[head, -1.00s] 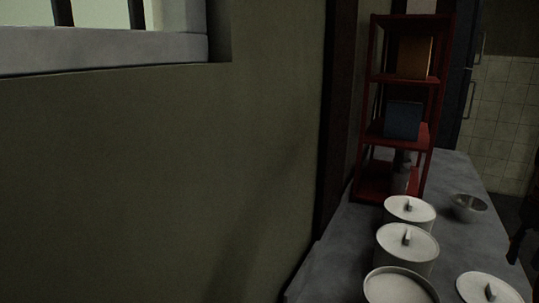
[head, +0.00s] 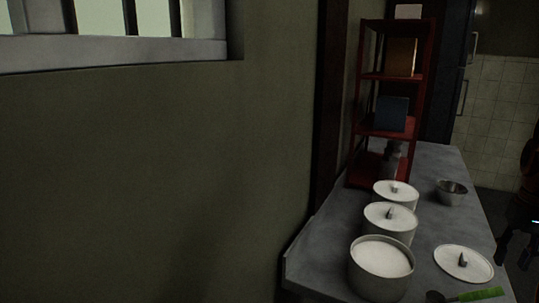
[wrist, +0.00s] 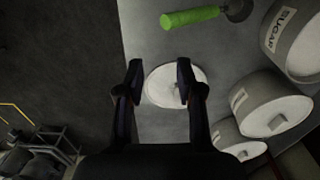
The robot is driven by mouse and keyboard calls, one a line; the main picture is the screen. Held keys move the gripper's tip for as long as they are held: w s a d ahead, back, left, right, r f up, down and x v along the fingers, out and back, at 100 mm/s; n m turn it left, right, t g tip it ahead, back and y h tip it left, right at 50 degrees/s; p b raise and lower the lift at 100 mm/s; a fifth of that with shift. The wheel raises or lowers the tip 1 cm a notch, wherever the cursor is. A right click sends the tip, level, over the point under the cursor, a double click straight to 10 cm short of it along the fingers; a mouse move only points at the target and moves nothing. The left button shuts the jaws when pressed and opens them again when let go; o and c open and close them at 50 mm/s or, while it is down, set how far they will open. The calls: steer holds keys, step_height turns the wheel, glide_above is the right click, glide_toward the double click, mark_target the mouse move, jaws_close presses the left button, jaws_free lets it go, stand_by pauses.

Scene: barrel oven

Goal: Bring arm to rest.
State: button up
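My gripper (wrist: 160,75) shows in the wrist view with its two dark fingers spread apart and nothing between them. It hangs above the counter, over a round white lid (wrist: 160,88) that lies flat below the fingers; the height of the gap is hard to tell. The lid also shows in the head view (head: 450,263).
On the counter (head: 330,245) stand an open white canister (head: 381,281), two lidded canisters (head: 390,235) (head: 395,204), a metal bowl (head: 452,196) and a red shelf (head: 390,75). A green-handled scoop (wrist: 190,17) lies near the lid. A wall fills the left.

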steer(key=s+a+f+n+g, duration=0.1)
steer(key=s+a+f+n, duration=0.15)
steer(key=a, duration=0.85)
steer(key=s+a+f+n, duration=0.1)
steer(key=s+a+n, duration=0.15)
steer(key=a, duration=0.85)
steer(key=s+a+f+g, duration=0.1)
steer(key=s+a+f, duration=0.4)
steer(key=s, duration=0.5)
steer(key=s+a+f+g, duration=0.1)
steer(key=s+a+f, duration=0.4)
steer(key=s, duration=0.4)
step_height(320, 180, up, 13)
steer(key=t+p, duration=0.1)
steer(key=p, duration=1.1)
steer(key=shift+w+a+r+p, duration=0.15)
steer(key=shift+w+a+p, duration=0.1)
steer(key=shift+p, duration=0.1)
